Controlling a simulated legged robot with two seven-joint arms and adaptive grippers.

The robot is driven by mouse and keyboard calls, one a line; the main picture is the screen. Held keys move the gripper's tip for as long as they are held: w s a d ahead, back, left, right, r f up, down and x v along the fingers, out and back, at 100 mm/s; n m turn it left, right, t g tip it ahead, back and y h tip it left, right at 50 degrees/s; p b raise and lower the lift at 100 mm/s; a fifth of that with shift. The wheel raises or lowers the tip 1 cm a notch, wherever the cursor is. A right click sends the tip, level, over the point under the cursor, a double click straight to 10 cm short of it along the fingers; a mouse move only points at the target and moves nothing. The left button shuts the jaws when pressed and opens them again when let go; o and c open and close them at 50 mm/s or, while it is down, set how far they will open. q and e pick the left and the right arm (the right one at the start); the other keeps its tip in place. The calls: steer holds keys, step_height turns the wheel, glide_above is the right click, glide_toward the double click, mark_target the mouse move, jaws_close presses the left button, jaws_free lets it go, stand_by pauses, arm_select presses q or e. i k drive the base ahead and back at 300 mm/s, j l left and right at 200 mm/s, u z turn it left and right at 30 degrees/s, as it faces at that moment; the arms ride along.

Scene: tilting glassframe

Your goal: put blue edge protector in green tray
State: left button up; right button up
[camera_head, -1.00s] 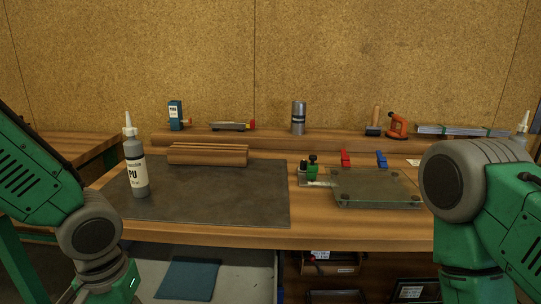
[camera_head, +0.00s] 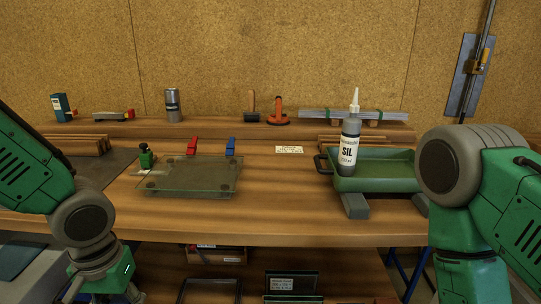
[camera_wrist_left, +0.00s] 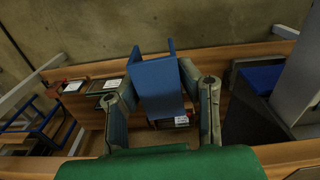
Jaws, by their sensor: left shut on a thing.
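The blue edge protector (camera_wrist_left: 158,80) is a folded, channel-like blue piece in the left wrist view. My left gripper (camera_wrist_left: 168,92) is shut on it, one finger on each side. In the head view only my left forearm and wrist show at the lower left; the fingers and protector are below the picture. The green tray (camera_head: 395,183) stands at the right of the bench, raised on grey blocks, with a dark handle at its left. My right arm covers its right end. My right gripper is out of view.
A bottle marked SIL (camera_head: 350,150) stands at the tray's left front and hides part of it. A glass plate (camera_head: 190,178) lies left of centre, with a red clip (camera_head: 192,147) and a blue clip (camera_head: 230,147) behind. Bare bench (camera_head: 285,195) lies between plate and tray.

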mark_target(400, 174)
steer(key=l, duration=2.6)
